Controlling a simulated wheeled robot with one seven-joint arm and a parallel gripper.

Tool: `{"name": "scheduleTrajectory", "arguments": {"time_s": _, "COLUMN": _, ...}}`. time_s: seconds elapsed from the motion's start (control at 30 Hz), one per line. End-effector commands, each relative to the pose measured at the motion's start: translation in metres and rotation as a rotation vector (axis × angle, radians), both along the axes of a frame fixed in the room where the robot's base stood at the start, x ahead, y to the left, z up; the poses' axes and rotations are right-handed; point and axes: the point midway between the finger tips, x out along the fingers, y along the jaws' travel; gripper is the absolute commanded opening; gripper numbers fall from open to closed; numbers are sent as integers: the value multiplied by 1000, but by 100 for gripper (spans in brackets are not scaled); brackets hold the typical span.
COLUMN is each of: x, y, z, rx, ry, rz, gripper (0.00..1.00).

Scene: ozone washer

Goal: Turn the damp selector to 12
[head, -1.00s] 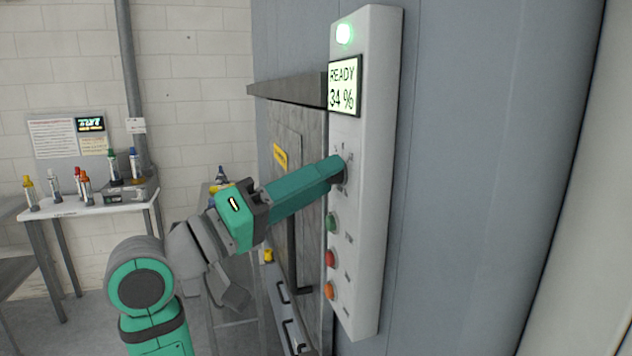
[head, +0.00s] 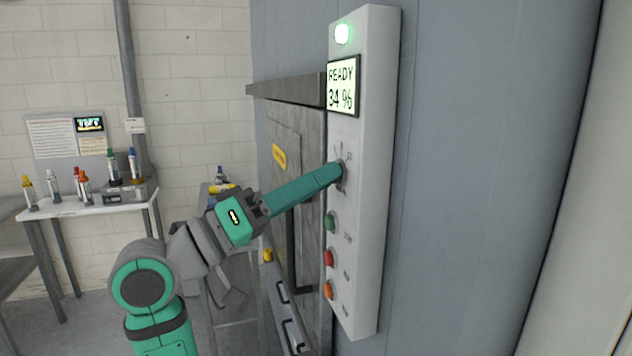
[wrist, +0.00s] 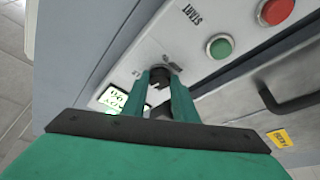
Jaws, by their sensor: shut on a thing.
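The damp selector is a dark knob (wrist: 160,78) on the white control panel (head: 372,160), below its display. My gripper (wrist: 162,82) is shut on this knob, with one green finger on each side of it in the wrist view. In the head view my gripper (head: 338,172) reaches the panel from the left and hides most of the knob. The dial marks around it are too small or covered to read, so I cannot tell which number it points to. The display (head: 343,86) reads READY 34 %, and a green lamp (head: 342,34) is lit above it.
Below the selector are a green button (head: 330,221), a red button (head: 328,257) and an orange button (head: 327,290). A grey door with a yellow label (head: 279,157) stands left of the panel. A white table (head: 95,207) with several small bottles is at the far left.

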Motion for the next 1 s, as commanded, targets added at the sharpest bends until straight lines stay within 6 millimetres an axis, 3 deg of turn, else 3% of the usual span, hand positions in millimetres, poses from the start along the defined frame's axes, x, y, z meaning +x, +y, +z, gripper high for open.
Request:
{"name": "scheduleTrajectory", "arguments": {"time_s": 0.5, "x": 5, "y": 3, "z": -1, "rx": 114, "ry": -367, "rz": 2, "gripper": 4}}
{"name": "scheduleTrajectory", "arguments": {"time_s": 1.0, "x": 6, "y": 4, "z": -1, "rx": 157, "ry": -497, "rz": 4, "gripper": 4}}
